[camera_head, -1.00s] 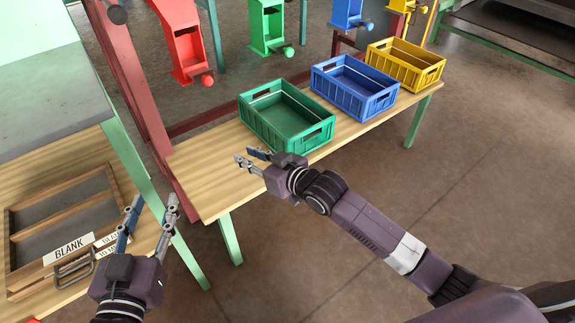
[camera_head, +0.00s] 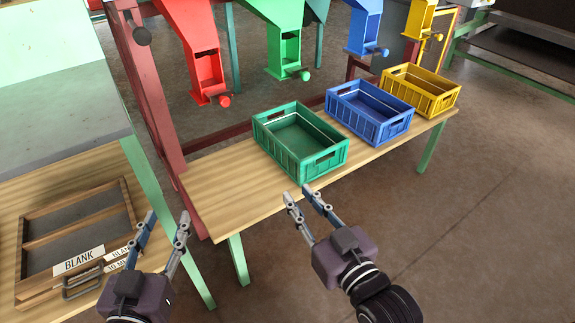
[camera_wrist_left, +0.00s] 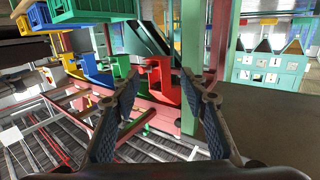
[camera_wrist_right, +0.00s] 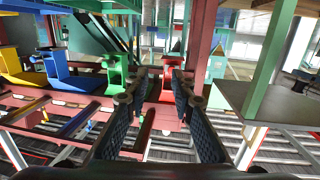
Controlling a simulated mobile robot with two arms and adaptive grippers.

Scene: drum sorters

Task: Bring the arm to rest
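My left gripper (camera_head: 164,240) is open and empty at the lower left of the head view, beside the wooden drawer tray. Its two spread fingers also show in the left wrist view (camera_wrist_left: 165,100) with nothing between them. My right gripper (camera_head: 306,195) is open and empty in front of the table's front edge, below the green crate. Its parted fingers also show in the right wrist view (camera_wrist_right: 156,95) with nothing between them.
Green (camera_head: 334,163), blue (camera_head: 392,130) and yellow (camera_head: 437,106) crates stand on the wooden table (camera_head: 215,190). Red (camera_head: 205,70), green (camera_head: 285,55) and blue chutes (camera_head: 362,30) hang behind. A divided wooden tray (camera_head: 30,250) with a BLANK label lies left. The floor at right is clear.

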